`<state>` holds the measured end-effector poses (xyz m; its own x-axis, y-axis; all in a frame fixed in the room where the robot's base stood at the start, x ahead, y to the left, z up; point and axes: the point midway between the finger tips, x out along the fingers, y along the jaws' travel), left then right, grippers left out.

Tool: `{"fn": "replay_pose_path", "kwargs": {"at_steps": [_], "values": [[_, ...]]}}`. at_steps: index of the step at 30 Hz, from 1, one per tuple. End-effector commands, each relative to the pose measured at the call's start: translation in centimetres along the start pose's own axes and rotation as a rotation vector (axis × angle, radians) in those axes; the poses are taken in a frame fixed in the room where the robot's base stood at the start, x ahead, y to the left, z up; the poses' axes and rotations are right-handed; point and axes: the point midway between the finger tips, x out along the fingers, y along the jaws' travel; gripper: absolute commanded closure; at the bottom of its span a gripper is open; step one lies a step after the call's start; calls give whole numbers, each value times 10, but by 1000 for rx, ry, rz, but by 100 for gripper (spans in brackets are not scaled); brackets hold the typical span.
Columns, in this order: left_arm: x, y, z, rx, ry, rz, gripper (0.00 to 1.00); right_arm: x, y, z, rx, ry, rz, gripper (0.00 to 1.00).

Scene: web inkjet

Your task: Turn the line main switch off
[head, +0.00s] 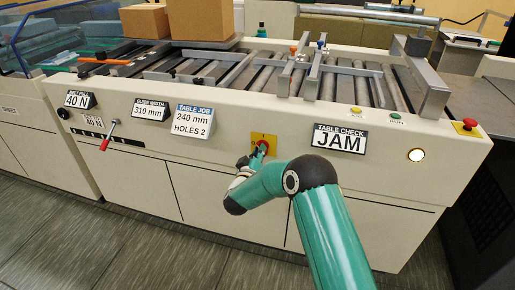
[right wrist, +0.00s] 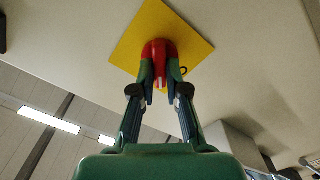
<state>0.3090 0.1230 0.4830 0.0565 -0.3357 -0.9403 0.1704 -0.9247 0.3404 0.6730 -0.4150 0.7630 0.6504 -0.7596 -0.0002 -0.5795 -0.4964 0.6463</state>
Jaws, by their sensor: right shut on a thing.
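The line main switch is a red knob (right wrist: 158,48) on a square yellow plate (right wrist: 187,28), which sits on the machine's cream front panel. In the head view the yellow plate (head: 269,136) shows just beyond my right gripper (head: 260,153), which partly covers the red knob. In the right wrist view my right gripper (right wrist: 160,80) is shut on the knob, one finger on each side. The plate looks tilted there, with a dark mark beside the knob. The knob's exact setting cannot be read. My left gripper is not in view.
The panel also carries a red-handled lever (head: 109,136), a JAM sign (head: 339,139), a lit round lamp (head: 416,155) and a red button on yellow (head: 467,126). Rollers and cardboard boxes (head: 199,20) are on top. Grey floor in front is free.

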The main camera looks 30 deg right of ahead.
Motion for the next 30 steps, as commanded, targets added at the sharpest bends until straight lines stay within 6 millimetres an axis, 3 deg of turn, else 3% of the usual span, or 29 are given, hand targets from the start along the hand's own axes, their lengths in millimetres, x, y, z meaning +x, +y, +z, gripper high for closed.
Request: {"fn": "replay_pose_path", "kwargs": {"at_steps": [18,30], "values": [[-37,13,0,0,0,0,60,2,1,-4,-575,4,7,100],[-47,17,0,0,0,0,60,2,-1,-2,-824,3,7,100]]}}
